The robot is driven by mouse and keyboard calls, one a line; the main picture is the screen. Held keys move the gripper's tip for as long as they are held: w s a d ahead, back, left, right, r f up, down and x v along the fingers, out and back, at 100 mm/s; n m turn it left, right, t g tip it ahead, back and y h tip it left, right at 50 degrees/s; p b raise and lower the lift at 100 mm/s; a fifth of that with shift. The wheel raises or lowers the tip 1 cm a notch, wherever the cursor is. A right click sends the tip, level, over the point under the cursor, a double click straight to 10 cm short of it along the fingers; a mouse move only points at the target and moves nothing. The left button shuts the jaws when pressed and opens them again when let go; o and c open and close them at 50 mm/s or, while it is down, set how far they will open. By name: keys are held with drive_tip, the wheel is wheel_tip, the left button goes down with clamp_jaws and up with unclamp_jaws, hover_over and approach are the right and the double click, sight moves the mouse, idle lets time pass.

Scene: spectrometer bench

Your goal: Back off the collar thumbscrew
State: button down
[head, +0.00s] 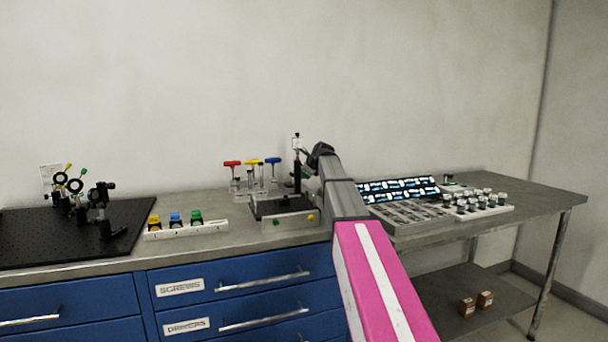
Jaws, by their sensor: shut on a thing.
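A black upright post (297,181) stands on a dark base (262,209) at the middle of the bench, with a small pale-framed mount (296,143) at its top. My arm reaches in from the lower right. My gripper (305,160) is at the right side of the post, below the mount, and largely hidden by my wrist. It is shut at the collar's height, on what seems to be the collar thumbscrew. The thumbscrew and the fingertips are too small and covered to make out clearly.
Red, yellow and blue T-handled drivers (253,163) stand in a rack just behind and left of the post. A white strip with coloured blocks (187,229) lies left. A black breadboard (35,240) with optics is far left. Trays and vials (481,203) stand right.

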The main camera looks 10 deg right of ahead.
idle(0.3)
drive_tip(key=c, duration=1.1)
unclamp_jaws()
